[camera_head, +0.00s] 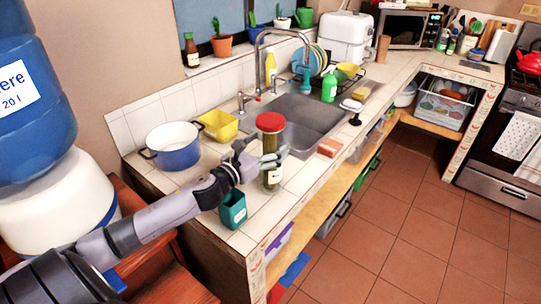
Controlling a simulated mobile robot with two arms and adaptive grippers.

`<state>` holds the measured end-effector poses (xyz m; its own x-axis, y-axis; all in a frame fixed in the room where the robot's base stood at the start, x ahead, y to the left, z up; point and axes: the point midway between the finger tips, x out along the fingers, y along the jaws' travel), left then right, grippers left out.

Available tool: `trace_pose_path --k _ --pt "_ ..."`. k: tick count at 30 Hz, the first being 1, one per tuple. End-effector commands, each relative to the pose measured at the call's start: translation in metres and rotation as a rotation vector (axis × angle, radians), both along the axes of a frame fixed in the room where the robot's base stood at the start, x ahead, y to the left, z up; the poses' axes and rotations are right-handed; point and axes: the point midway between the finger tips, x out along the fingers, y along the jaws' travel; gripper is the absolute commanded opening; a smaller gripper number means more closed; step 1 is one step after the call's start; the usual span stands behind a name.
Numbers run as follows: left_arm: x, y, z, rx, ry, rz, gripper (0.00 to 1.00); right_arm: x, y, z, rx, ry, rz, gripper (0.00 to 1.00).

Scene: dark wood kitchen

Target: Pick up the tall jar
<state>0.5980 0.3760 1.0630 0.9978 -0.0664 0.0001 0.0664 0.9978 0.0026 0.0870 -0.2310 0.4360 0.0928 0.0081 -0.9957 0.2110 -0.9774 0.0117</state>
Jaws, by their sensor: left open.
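The tall jar (271,177) stands upright on the tiled counter in front of the sink, with a red lid (270,122) and a pale label low on its side. My left gripper (262,161) is open at the jar's middle, with its fingers beside and partly in front of the glass. I cannot tell whether the fingers touch it. My right gripper is not in view.
A teal cup (233,210) stands close by at the counter's front left. A blue-and-white pot (173,150) and a yellow container (219,126) are behind the arm. The sink (308,118) lies behind the jar. A blue water bottle (35,105) stands far left.

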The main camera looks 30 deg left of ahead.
Motion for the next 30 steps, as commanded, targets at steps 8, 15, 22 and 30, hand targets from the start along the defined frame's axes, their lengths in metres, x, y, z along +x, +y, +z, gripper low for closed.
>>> trace_pose_path --k 8,15,22,30 --pt "0.0158 -0.0016 -0.0006 0.001 0.001 -0.001 0.81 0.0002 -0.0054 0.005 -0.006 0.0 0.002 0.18" --pt "0.0154 -0.0013 -0.0009 0.001 0.001 -0.001 0.76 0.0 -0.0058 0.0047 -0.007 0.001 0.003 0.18" --pt "0.0154 -0.0012 -0.0007 0.001 0.001 0.0 0.6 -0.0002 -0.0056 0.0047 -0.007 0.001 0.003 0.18" --pt "0.0154 -0.0011 -0.0007 0.001 0.001 0.0 0.42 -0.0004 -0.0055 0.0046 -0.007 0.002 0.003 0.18"
